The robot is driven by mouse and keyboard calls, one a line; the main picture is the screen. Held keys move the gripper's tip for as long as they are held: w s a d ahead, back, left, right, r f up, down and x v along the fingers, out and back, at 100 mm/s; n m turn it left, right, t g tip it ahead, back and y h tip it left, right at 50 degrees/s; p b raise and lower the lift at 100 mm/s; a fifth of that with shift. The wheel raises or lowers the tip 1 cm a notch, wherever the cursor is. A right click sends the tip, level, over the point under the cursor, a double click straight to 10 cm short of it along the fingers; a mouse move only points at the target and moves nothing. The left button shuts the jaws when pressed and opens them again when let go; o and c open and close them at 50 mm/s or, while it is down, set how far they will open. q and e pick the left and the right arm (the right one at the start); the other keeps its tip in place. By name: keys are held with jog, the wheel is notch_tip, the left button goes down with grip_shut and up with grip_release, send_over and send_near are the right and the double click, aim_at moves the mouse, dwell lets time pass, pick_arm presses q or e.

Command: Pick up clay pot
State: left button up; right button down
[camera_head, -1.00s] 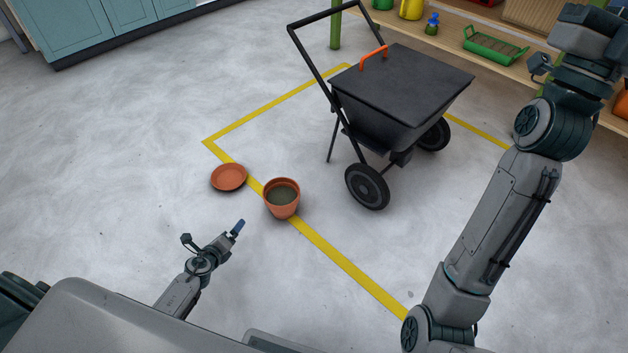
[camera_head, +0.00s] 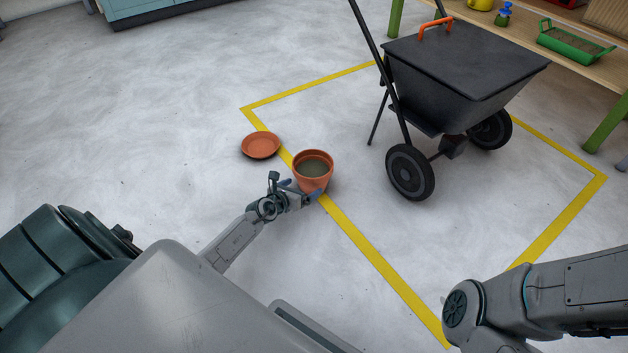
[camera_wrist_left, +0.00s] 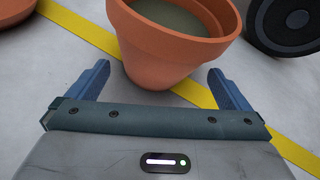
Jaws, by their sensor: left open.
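The clay pot (camera_head: 313,167) is terracotta, stands upright on the floor over the yellow line and looks filled with dark soil. My left gripper (camera_head: 300,189) is at its near side, low to the floor. In the left wrist view the pot (camera_wrist_left: 165,50) is just ahead, between and slightly beyond the two blue fingertips of the left gripper (camera_wrist_left: 156,80). The fingers are open, and the pot is not gripped. My right arm shows at the lower right, but its gripper is out of view.
A terracotta saucer (camera_head: 261,146) lies on the floor left of the pot. A black wheelbarrow-like cart (camera_head: 455,85) stands to the right, with a wheel (camera_head: 410,172) nearest the pot. A shelf with garden items (camera_head: 560,45) is at the back right. The left floor is clear.

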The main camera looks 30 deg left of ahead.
aim_at(305, 187)
pick_arm(q)
jog(key=b+x, duration=0.3)
jog(key=x, duration=0.2)
jog(key=shift+s+d+f, duration=0.1)
jog(key=shift+w+b, duration=0.3)
jog(key=shift+b, duration=0.1)
jog(key=c, duration=1)
